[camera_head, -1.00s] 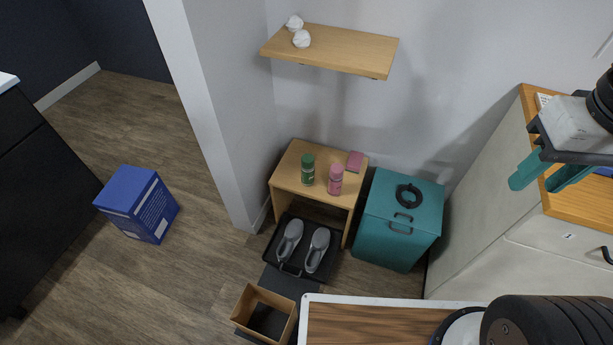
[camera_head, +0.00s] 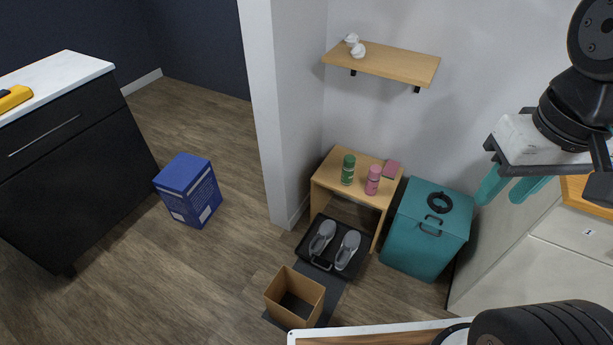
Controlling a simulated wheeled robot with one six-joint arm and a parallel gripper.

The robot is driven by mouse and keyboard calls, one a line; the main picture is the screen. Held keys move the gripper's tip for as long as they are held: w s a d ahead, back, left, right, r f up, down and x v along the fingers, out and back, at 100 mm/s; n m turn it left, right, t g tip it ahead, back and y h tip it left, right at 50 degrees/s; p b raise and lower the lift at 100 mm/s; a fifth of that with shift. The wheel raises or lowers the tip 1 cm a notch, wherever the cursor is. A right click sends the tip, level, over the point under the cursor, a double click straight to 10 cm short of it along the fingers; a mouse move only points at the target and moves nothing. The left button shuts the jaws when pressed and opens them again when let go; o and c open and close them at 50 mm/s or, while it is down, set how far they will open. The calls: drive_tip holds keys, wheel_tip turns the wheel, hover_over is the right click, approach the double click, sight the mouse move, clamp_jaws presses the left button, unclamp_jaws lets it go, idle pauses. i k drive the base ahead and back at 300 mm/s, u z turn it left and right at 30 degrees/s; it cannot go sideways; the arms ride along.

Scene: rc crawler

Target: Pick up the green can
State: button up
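The green can (camera_head: 348,170) stands upright on a small wooden side table (camera_head: 330,184) against the wall. A pink can (camera_head: 373,180) stands just right of it, and a pink block (camera_head: 391,169) lies behind on the same table. My gripper (camera_head: 503,192) is at the upper right of the view, with its teal fingers spread apart and nothing between them. It is well to the right of the green can and apart from it.
A teal bin (camera_head: 428,229) stands right of the side table. Grey shoes (camera_head: 347,250) rest on a black tray below it, with an open cardboard box (camera_head: 295,297) in front. A wall shelf (camera_head: 392,66) hangs above. A blue box (camera_head: 188,190) stands on the open floor at left.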

sight(349, 166)
drive_tip(key=u, duration=1.1)
drive_tip(key=k, duration=0.55)
drive_tip(key=z, duration=0.95)
drive_tip(key=i, duration=1)
